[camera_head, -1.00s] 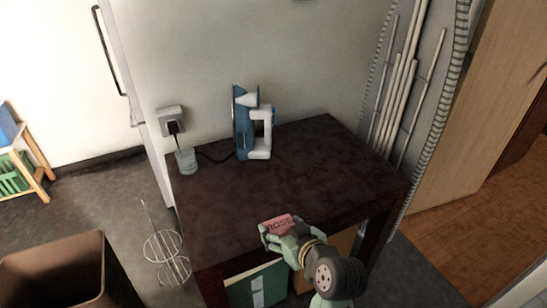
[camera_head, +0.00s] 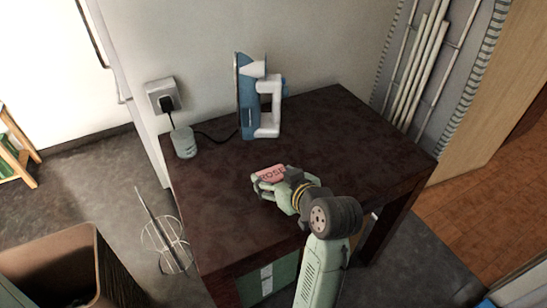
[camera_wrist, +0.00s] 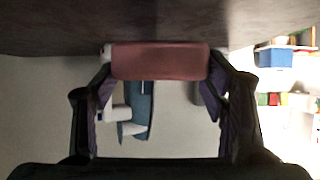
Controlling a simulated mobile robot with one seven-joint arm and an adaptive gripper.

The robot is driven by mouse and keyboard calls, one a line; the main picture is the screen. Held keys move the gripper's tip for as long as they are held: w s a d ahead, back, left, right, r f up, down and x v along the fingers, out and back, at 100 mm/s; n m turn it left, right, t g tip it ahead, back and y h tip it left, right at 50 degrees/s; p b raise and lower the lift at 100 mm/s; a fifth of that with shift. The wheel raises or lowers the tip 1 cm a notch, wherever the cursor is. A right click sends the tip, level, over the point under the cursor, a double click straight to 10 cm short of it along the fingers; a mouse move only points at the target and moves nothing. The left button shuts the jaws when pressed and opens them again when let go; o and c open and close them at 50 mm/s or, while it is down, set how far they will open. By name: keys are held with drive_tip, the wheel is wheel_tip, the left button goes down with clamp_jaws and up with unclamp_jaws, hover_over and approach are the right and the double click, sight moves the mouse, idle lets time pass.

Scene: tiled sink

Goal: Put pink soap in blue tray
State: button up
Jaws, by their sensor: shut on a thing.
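The pink soap (camera_head: 271,173), a bar with letters on it, is held in my gripper (camera_head: 268,180), just above the dark tabletop (camera_head: 330,135). In the wrist view the soap (camera_wrist: 160,61) spans between the two fingers of my gripper (camera_wrist: 161,72), with the dark table surface above it in the picture. No blue tray is clearly seen in the head view. A blue box (camera_wrist: 272,57) stands on a shelf at the right of the wrist view; I cannot tell whether it is the tray.
A blue and white iron (camera_head: 259,100) stands upright at the back of the table, its cord running to a wall socket (camera_head: 163,96). A brown bin (camera_head: 60,262) stands on the floor. The table's right side is clear.

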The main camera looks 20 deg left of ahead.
drive_tip(key=w+b, duration=0.1)
drive_tip(key=b, duration=0.2)
drive_tip(key=shift+a+f, duration=0.25)
drive_tip(key=shift+f, duration=0.15)
drive_tip(key=p, duration=0.3)
hover_over(270, 160)
drive_tip(key=shift+f, duration=0.15)
drive_tip(key=shift+a+f, duration=0.1)
drive_tip(key=shift+f, duration=0.05)
drive_tip(key=shift+f+p, duration=0.3)
drive_tip(key=shift+f, duration=1.5)
drive_tip(key=o, duration=1.2)
drive_tip(key=shift+o, duration=0.2)
